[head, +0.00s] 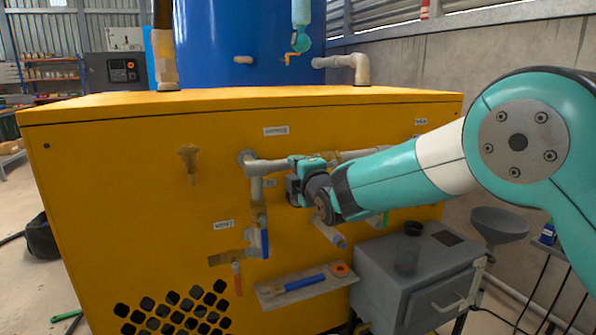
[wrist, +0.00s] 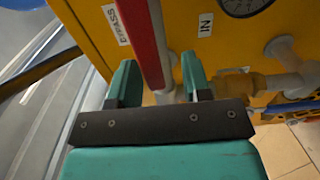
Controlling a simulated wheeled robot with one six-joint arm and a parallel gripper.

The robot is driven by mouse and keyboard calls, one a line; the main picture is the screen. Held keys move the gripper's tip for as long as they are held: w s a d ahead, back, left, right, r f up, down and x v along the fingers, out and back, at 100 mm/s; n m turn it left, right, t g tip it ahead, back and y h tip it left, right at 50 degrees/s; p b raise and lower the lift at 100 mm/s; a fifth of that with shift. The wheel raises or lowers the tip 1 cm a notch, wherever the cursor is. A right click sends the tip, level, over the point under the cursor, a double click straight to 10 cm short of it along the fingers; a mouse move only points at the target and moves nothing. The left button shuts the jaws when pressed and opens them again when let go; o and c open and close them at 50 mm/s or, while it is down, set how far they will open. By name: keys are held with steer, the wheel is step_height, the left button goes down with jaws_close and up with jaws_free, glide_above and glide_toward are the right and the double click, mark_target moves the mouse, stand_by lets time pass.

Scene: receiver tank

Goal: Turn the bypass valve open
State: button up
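The bypass valve's red lever (wrist: 146,42) shows in the wrist view beside the BYPASS label (wrist: 117,24). It looks to lie along the grey pipe (wrist: 156,22). My gripper (wrist: 157,72) has its two teal fingers apart, one on each side of the lever. The lever is nearer the left finger, and a gap shows on the right; I cannot tell whether the left finger touches it. In the head view my gripper (head: 307,164) is at the upper pipe, below the BYPASS label (head: 276,131), and hides the lever.
The yellow cabinet (head: 130,190) fills the middle. A blue-handled drain valve (head: 264,243) is at lower left, and a gauge (wrist: 246,4) shows in the wrist view. A small shelf (head: 275,297) and a grey box (head: 385,285) stand below my arm.

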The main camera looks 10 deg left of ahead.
steer(key=shift+r, duration=0.1)
steer(key=v, duration=1.7)
steer(key=shift+s, duration=0.25)
steer(key=shift+d, duration=0.1)
